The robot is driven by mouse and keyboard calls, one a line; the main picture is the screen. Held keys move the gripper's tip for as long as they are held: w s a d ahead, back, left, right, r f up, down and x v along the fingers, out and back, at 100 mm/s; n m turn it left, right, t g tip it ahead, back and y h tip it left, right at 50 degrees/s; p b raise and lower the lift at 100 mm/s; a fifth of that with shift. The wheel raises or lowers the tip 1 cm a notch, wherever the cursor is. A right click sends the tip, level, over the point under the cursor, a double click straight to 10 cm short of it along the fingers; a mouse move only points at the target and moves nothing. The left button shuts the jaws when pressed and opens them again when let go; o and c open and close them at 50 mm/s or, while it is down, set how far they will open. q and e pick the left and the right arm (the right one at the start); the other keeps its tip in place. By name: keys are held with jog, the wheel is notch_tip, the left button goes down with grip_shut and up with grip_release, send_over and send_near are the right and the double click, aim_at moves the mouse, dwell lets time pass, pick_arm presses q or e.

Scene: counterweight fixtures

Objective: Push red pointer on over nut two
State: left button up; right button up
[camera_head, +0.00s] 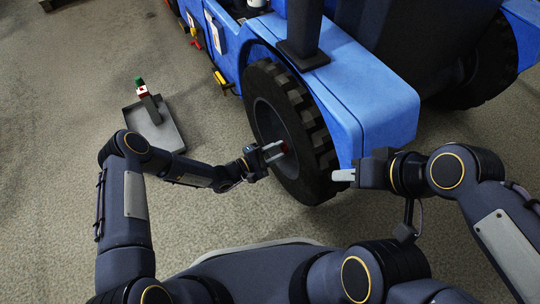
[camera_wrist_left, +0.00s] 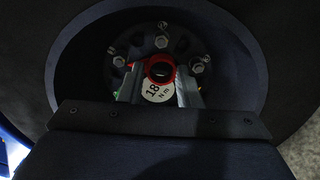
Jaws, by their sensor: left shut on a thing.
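The red pointer (camera_wrist_left: 160,69) is a red ring with a white tag reading "18 Nm". My left gripper (camera_wrist_left: 161,88) is shut on it, with one finger on each side, in front of the wheel hub. In the head view the left gripper (camera_head: 277,151) reaches into the wheel, and a little red shows at its tips. Wheel nuts show around the ring: one above (camera_wrist_left: 161,41), one at right (camera_wrist_left: 197,66) and one at left (camera_wrist_left: 118,61). The ring's hole is dark, and I cannot tell whether a nut sits in it. My right gripper (camera_head: 343,175) is empty beside the tyre.
The black tyre (camera_head: 307,105) belongs to a blue vehicle (camera_head: 365,95) whose fender stands close to the right gripper. A dark tray (camera_head: 170,133) on the floor at left holds an upright piece with green and red parts (camera_head: 140,88). The floor around the tray is clear.

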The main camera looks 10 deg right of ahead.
pick_arm(q)
jog(key=b+x, duration=0.2)
jog(key=x, duration=0.5)
jog(key=shift+w+d+b, duration=0.2)
jog(key=shift+d+b, duration=0.1)
jog(key=shift+d, duration=0.25)
dwell(1.8)
jog(key=shift+b+x, duration=0.6)
jog(key=shift+x, duration=0.7)
dwell(0.7)
jog(key=o, duration=0.8)
jog(key=shift+o, duration=0.2)
